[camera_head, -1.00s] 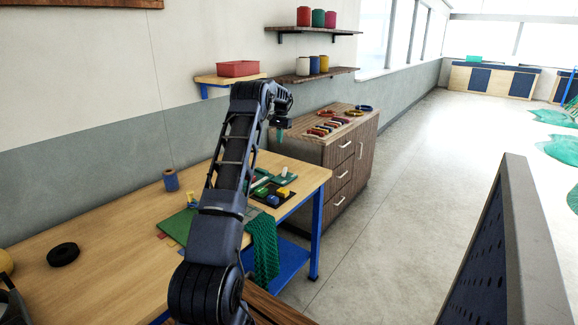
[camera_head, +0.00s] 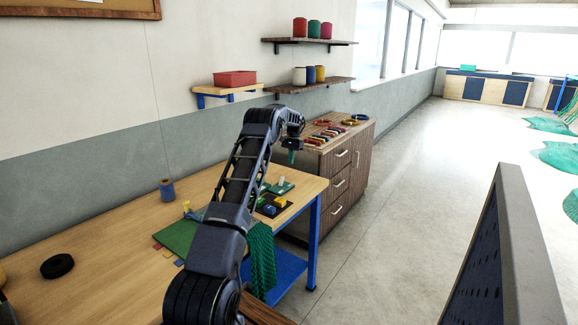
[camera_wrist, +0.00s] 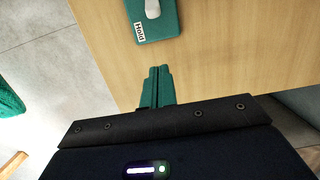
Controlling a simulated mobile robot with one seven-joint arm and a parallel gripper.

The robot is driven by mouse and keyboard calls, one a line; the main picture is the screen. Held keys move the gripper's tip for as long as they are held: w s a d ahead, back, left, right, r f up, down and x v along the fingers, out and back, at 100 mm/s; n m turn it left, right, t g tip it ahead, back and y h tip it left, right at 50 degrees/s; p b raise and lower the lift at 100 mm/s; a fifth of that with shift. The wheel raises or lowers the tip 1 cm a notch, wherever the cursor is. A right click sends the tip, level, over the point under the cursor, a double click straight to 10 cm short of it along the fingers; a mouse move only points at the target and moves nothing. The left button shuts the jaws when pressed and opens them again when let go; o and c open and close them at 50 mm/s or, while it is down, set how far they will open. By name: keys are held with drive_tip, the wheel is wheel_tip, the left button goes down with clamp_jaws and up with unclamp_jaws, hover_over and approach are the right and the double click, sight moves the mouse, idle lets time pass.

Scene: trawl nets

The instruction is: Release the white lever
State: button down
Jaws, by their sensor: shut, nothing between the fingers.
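The white lever (camera_head: 281,181) stands on a small green plate (camera_head: 287,189) near the right end of the wooden workbench. In the wrist view the white lever (camera_wrist: 152,9) is cut by the top edge. The green plate (camera_wrist: 163,30) there carries a white label that seems to read HOLD. My gripper (camera_head: 291,157) points down above the bench's right end, apart from the lever. In the wrist view its green fingers (camera_wrist: 158,86) are together, with nothing between them, and a strip of bare wood separates them from the plate.
A dark tray (camera_head: 271,206) with yellow and blue blocks lies beside the plate. Green netting (camera_head: 260,260) hangs over the front edge. A wooden cabinet (camera_head: 343,170) with tools stands behind the bench.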

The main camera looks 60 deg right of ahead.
sight(281, 181)
drive_tip(key=f, duration=0.3)
drive_tip(key=a+f, duration=0.1)
drive_tip(key=f, duration=0.5)
drive_tip(key=shift+a, duration=0.2)
drive_tip(key=shift+a+r, duration=0.7)
drive_tip(key=shift+a, duration=0.1)
drive_tip(key=shift+a+r, duration=0.2)
drive_tip(key=shift+a, duration=0.25)
drive_tip(key=shift+a+r, duration=0.2)
drive_tip(key=shift+a, duration=0.25)
